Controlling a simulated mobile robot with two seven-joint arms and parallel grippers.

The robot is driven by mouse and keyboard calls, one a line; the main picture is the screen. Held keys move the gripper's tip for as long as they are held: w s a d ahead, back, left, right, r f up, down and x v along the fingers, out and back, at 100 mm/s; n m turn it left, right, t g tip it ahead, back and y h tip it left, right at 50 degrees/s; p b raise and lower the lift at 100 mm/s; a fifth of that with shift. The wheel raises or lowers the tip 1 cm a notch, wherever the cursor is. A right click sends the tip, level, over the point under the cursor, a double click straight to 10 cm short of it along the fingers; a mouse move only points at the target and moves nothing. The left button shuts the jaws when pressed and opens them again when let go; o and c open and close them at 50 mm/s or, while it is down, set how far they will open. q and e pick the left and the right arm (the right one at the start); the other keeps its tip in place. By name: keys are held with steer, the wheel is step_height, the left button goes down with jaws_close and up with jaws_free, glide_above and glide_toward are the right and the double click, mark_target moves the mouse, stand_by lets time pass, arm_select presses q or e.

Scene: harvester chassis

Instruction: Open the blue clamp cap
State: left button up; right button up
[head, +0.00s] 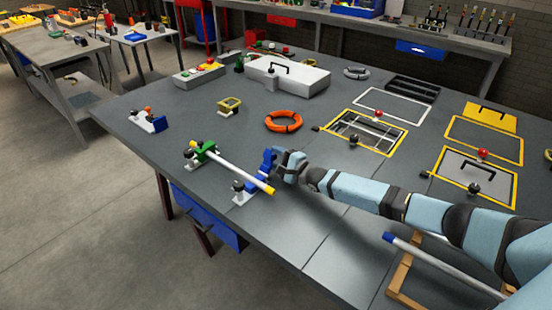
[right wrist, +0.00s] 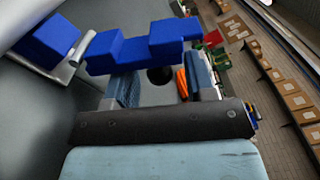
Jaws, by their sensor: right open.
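The blue clamp cap (head: 267,161) stands raised beside a white rod (head: 232,167) with yellow ends. The blue clamp's lower part (head: 257,198) is under the rod's near end. My right gripper (head: 287,166) is open, close against the right side of the cap. In the right wrist view, a stepped blue piece (right wrist: 135,48), seemingly the cap, lies across the tips of my open right fingers (right wrist: 162,88). I cannot tell whether it touches them. A blue block (right wrist: 50,40) shows at upper left there. My left gripper is not in view.
A green clamp (head: 204,151) is at the rod's other end. An orange ring (head: 284,121) lies behind my gripper. Yellow-framed panels (head: 366,132) are to the right. Another rod (head: 440,262) rests on a wooden rack at the front right. The grey tabletop (head: 285,235) is clear in front.

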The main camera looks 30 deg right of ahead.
jaws_close()
steer(key=n, duration=0.1)
steer(key=a+r+n+p, duration=0.1)
steer(key=shift+s+r+n, duration=0.15)
steer(key=shift+s+n, duration=0.05)
steer(key=shift+n, duration=0.1)
steer(key=shift+s+a+r+n, duration=0.1)
steer(key=shift+a+r+n, duration=0.1)
steer(key=shift+n, duration=0.35)
steer(key=shift+s+a+r+n, duration=0.1)
steer(key=shift+a+n, duration=0.05)
steer(key=shift+n, duration=0.4)
